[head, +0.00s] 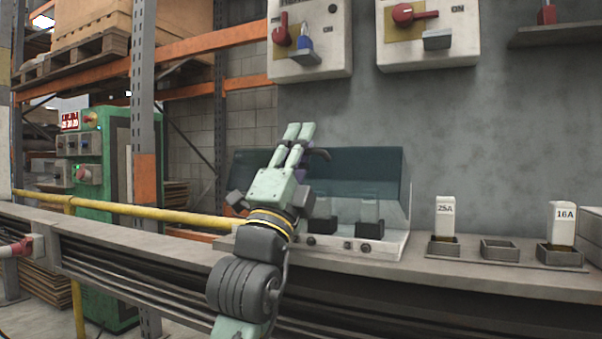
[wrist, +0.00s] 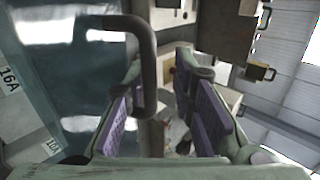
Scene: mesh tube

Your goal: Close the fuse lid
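The fuse box has a see-through teal lid (head: 365,170) on a pale base (head: 385,248). The lid stands tilted up over the fuses, its exact angle unclear. In the wrist view the handle (wrist: 143,65) runs down between the purple finger pads of my gripper (wrist: 162,105), closer to the left one. The fingers are apart, with a gap at the right pad. The lid (wrist: 70,75) fills the left of the wrist view, with fuse labels behind it.
A 25A fuse (head: 445,218) and a 16A fuse (head: 562,224) stand in holders on the bench right of the box, with an empty holder (head: 500,249) between them. Switch boxes (head: 310,40) hang on the wall above. A yellow rail (head: 150,213) runs at left.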

